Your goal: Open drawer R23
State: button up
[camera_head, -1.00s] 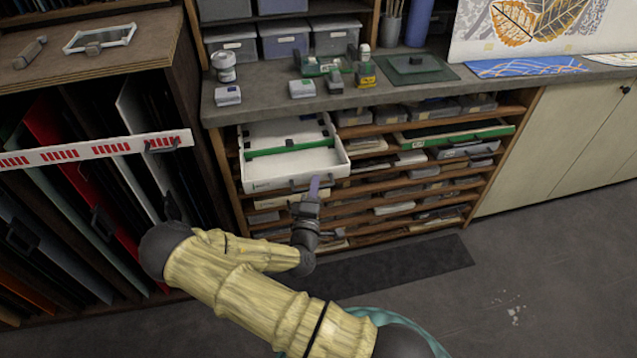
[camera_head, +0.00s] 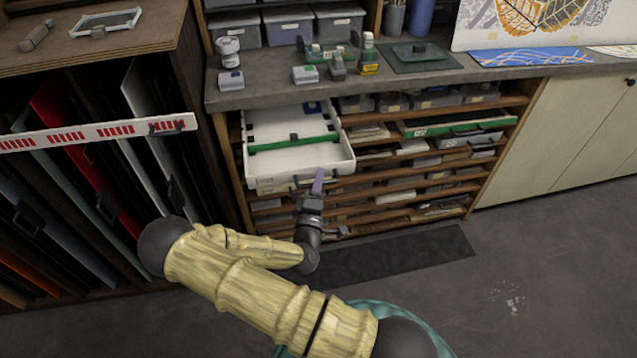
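A white drawer (camera_head: 265,166) with a green divider bar (camera_head: 292,144) is pulled out of the wooden drawer cabinet below the worktop. Its label is too small to read, so I cannot tell whether it is R23. My gripper (camera_head: 318,182) is at the front right of this drawer, close to its front face near a dark handle. The fingers show as a thin purple-grey strip; whether they are apart or shut, or touching the handle, I cannot tell. A green-fronted drawer (camera_head: 455,127) sticks out slightly at the right of the cabinet.
The grey worktop (camera_head: 420,75) above holds small tools, a jar (camera_head: 229,51) and a green mat (camera_head: 425,60). A red-and-white bar (camera_head: 100,135) crosses the panel rack at left. A dark mat (camera_head: 400,255) lies on the floor, with clear floor at right.

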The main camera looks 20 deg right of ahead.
jog(key=shift+w, duration=0.1)
jog(key=shift+s, duration=0.45)
jog(key=b+v, duration=0.2)
jog(key=v, duration=1.4)
jog(key=shift+s+a, duration=0.25)
jog(key=shift+a, duration=0.1)
